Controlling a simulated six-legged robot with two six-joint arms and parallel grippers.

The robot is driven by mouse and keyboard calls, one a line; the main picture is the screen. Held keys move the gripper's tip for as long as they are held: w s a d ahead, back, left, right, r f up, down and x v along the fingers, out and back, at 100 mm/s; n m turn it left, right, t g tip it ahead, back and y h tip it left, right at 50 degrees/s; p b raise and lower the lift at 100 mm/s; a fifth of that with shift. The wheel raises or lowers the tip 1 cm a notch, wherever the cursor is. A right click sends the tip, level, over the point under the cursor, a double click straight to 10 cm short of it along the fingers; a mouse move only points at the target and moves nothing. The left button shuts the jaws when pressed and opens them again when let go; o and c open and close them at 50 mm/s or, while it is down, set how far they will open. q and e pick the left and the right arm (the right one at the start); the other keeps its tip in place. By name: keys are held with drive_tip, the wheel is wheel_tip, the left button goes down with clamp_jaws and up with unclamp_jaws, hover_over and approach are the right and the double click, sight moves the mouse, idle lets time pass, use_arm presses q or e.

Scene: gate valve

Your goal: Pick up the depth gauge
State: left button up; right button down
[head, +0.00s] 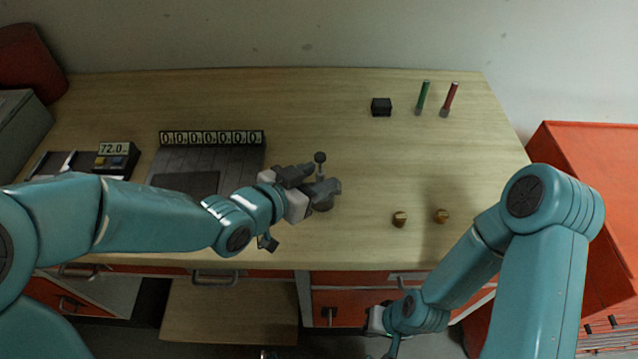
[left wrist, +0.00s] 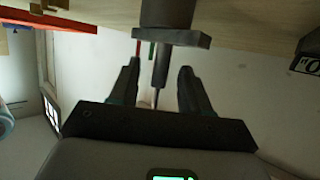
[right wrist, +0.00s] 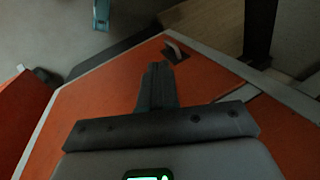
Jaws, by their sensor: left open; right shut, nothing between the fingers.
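The depth gauge (head: 320,159) appears to be the dark upright piece at the middle of the workbench, with a round knob on top and a dark round base (head: 323,205). In the left wrist view the picture is upside down. A dark body with a flange (left wrist: 165,37) and a thin rod (left wrist: 159,75) shows there. My left gripper (head: 318,180) is open, with its fingers on either side of the rod and a gap on each side. It hides part of the gauge in the head view. My right gripper (right wrist: 158,80) is shut and empty, low before the orange drawer fronts.
A grey plate (head: 205,160) with a digit strip (head: 211,138) and a 72.0 display (head: 115,158) lie left. A black block (head: 381,106), green pen (head: 422,97) and red pen (head: 449,99) stand at the back right. Two brass pieces (head: 400,219) (head: 441,216) sit front right.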

use_arm(q)
drive_tip(key=x, duration=0.3)
drive_tip(key=shift+w+d, duration=0.2)
drive_tip(key=shift+s+a, duration=0.15)
drive_tip(key=shift+s, duration=0.05)
drive_tip(key=shift+w, duration=0.15)
clamp_jaws()
drive_tip(key=shift+r, duration=0.55)
wheel_tip(320, 180, up, 9)
drive_tip(key=p, duration=0.1)
wheel_tip(320, 180, up, 10)
drive_tip(key=p, duration=0.6)
hover_over(319, 172)
drive_tip(key=w+d, duration=0.1)
drive_tip(key=shift+w+d, duration=0.2)
